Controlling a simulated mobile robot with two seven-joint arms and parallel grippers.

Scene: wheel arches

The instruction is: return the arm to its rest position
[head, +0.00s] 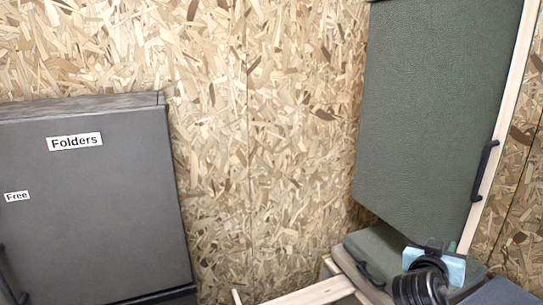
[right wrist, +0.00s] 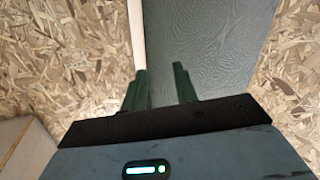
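My right arm (head: 425,285) shows at the lower right of the head view, a black ribbed joint with a light-blue part beside the green panels. In the right wrist view my right gripper (right wrist: 160,72) has its two dark green fingers apart with nothing between them. A green panel with a pale wooden edge lies beyond the fingers. I cannot tell how far away it is. My left arm and gripper are not in view.
A large green padded panel (head: 435,110) with a black handle (head: 484,170) stands open at the right. Below it is a lower green panel (head: 385,250) with a handle, by a wooden frame (head: 315,293). A grey cabinet (head: 95,210) labelled Folders and Free stands left.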

